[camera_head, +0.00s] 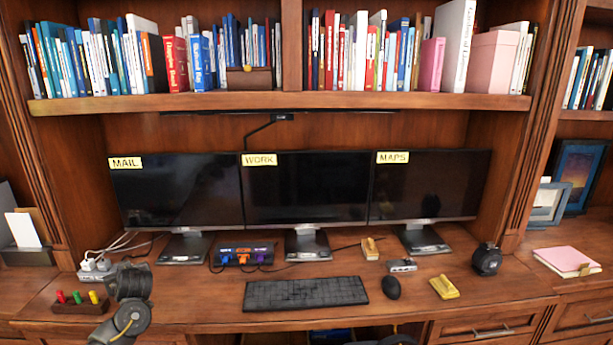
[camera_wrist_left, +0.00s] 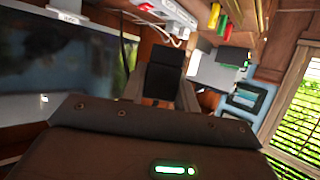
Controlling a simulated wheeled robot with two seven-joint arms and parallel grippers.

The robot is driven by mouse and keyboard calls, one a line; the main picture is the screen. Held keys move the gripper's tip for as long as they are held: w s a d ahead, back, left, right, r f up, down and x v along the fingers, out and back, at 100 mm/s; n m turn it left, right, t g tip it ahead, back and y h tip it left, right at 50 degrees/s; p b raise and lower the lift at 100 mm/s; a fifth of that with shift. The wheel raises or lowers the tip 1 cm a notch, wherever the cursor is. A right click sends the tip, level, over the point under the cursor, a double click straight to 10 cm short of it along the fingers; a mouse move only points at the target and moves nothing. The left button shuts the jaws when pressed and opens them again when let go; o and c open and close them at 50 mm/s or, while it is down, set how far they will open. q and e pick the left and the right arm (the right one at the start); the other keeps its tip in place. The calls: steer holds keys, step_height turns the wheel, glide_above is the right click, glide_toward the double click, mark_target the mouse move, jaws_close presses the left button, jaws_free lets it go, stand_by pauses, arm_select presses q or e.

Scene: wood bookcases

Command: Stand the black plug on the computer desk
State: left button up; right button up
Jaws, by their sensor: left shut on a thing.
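My left gripper (camera_head: 130,283) is at the front left of the computer desk (camera_head: 200,318), in front of the power strip and beside the holder with coloured plugs. In the left wrist view my gripper (camera_wrist_left: 166,90) is shut on a dark block, which I take as the black plug (camera_wrist_left: 164,72). The plug sticks out past the fingertips; its lower part is hidden by the gripper. In the head view I cannot tell the plug apart from the dark gripper. My right gripper is not in view.
A wooden holder (camera_head: 82,307) has red, green and yellow plugs. A white power strip (camera_head: 97,272) with cables is behind it. A keyboard (camera_head: 305,293), mouse (camera_head: 391,287) and blue-black box (camera_head: 243,255) are to the right. Bare desk lies between my gripper and the keyboard.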

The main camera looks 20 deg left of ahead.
arm_select(q)
steer(key=w+d+r+m+t+h, duration=0.1)
steer(key=w+d+r+m+t, duration=0.1)
steer(key=d, duration=0.6)
steer(key=w+d+r+m+t+h, duration=0.1)
steer(key=w+d+r+h, duration=0.1)
steer(key=d, duration=0.6)
steer(key=w+d+r+m+t+h, duration=0.1)
steer(key=w+d+r+m+t, duration=0.15)
steer(key=d, duration=0.55)
steer(key=s+d+r+m+h, duration=0.2)
steer(key=d+r, duration=0.1)
steer(key=d, duration=0.4)
steer(key=s+d+r+m+t+h, duration=0.1)
steer(key=s+d+r+m+h, duration=0.1)
steer(key=d, duration=0.6)
steer(key=s+d+r+m+h, duration=0.2)
steer(key=s+d+r+h, duration=0.1)
steer(key=d, duration=0.5)
step_height(320, 180, up, 2)
steer(key=shift+s+d+r+h, duration=0.15)
steer(key=shift+s+r+h, duration=0.15)
steer(key=shift+s, duration=0.2)
steer(key=shift+m, duration=0.25)
